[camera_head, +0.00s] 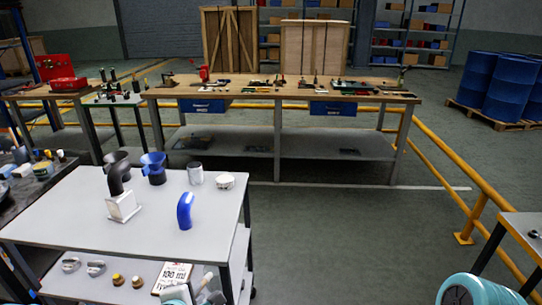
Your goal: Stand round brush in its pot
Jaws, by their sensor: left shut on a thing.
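My left gripper (203,293) is at the bottom edge, in front of the grey trolley's lower shelf. It is shut on a thin pale thing, which seems to be the round brush (207,280); its shape is hard to make out. A grey open-topped can (195,175), which may be the pot, stands upright near the back right of the trolley top, well beyond the gripper. Its inside cannot be seen clearly. My right gripper is out of view.
A long workbench (278,92) and yellow rail (455,172) stand beyond.

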